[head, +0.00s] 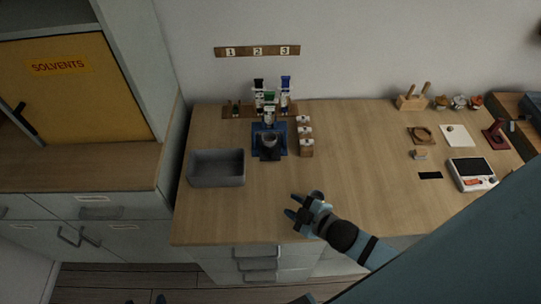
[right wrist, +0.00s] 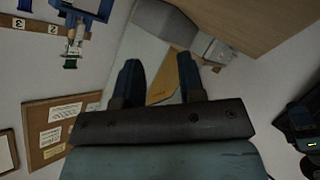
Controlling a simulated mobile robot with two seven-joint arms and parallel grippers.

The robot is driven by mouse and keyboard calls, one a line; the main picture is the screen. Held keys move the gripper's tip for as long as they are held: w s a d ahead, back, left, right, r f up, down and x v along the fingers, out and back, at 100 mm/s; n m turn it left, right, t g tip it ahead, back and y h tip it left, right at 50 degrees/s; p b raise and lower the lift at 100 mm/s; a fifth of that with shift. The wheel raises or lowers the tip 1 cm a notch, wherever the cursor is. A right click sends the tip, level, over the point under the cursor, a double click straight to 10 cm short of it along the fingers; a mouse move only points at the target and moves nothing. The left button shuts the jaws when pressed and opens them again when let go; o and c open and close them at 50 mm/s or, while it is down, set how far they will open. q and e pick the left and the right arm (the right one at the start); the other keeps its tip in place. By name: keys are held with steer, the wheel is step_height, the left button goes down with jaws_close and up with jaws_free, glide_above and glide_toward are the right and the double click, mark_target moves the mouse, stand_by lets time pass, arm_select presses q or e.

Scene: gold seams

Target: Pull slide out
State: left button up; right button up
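A blue stand (head: 284,139) with a dark grey bowl (head: 268,141) stands near the back of the wooden bench. Syringe-like tubes with blue, black and green parts (head: 270,97) rise behind it. I cannot tell which part is the slide. My right gripper (head: 294,206) is over the bench's front part, to the right of and in front of the stand, apart from it. In the right wrist view its two fingers (right wrist: 158,80) are spread with nothing between them. Blue, white and green parts (right wrist: 73,40) show at the upper left there.
A grey tray (head: 217,181) lies left of the stand. Small wooden blocks with white tops (head: 306,148) stand right of it. A scale (head: 472,174) and small tools are at the right. Drawers (head: 257,264) are below the bench. The bench middle is clear.

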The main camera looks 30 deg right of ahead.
steer(key=w+d+n, duration=0.1)
steer(key=n, duration=0.1)
steer(key=w+d+n+y+b, duration=0.1)
steer(key=n, duration=0.2)
steer(key=w+d+n+t+b, duration=0.1)
steer(key=w+n, duration=0.1)
steer(key=shift+d+n+y, duration=0.25)
steer(key=shift+n+y, duration=0.05)
steer(key=shift+y, duration=0.1)
steer(key=w+d+n+b, duration=0.1)
steer(key=n, duration=0.2)
steer(key=w+n+y+b, duration=0.1)
steer(key=n, duration=0.1)
steer(key=w+d+r+n+y+b, duration=0.1)
steer(key=n, duration=0.2)
steer(key=shift+w+d+n, duration=0.2)
steer(key=shift+d+n, duration=0.1)
steer(key=w+d+n+g+y+b, duration=0.2)
steer(key=w+d+n+g+b, duration=0.35)
steer(key=n, duration=1.05)
steer(key=n+t+p, duration=0.1)
steer(key=t+p, duration=0.1)
steer(key=p, duration=0.2)
glide_toward(270, 151)
steer(key=x, duration=0.8)
steer(key=shift+a, duration=0.1)
